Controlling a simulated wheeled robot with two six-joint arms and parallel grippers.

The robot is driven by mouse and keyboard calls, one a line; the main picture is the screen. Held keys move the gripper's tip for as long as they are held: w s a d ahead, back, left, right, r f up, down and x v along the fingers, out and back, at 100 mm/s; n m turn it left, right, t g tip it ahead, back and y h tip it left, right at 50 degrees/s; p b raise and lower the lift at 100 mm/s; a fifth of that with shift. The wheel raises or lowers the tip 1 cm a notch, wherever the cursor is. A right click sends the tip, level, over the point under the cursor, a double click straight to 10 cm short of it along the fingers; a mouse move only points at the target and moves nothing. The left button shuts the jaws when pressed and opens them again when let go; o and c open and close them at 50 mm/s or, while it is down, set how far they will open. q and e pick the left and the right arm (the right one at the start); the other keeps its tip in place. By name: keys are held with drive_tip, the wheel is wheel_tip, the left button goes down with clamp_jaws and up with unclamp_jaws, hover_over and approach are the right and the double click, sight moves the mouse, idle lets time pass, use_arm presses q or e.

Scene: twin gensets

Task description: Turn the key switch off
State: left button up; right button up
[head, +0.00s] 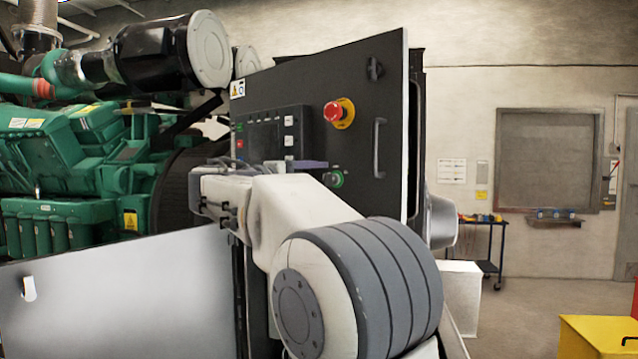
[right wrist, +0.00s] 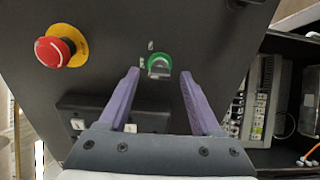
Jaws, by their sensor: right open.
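The key switch (head: 334,178) has a green ring and sits low on the black control panel (head: 365,105). In the right wrist view the key switch (right wrist: 159,66) shows a silver key or knob in its middle, with small marks at its upper left and left. My right gripper (head: 312,165) is in front of the panel, just left of the switch in the head view. In the right wrist view its two purple fingers (right wrist: 160,75) are spread, one on each side of the switch in the picture, with nothing between them. Contact cannot be told. My left gripper is out of view.
A red emergency stop button (head: 340,113) on a yellow base sticks out above the switch; it also shows in the wrist view (right wrist: 62,46). A vertical handle (head: 379,148) stands right of the switch. Open cabinet internals (right wrist: 262,100) show beyond the panel edge.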

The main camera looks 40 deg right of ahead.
drive_tip(key=s+a+b, duration=0.1)
drive_tip(key=a+b, duration=0.1)
drive_tip(key=a, duration=0.7)
drive_tip(key=shift+s+a, duration=0.3)
drive_tip(key=shift+s, duration=0.1)
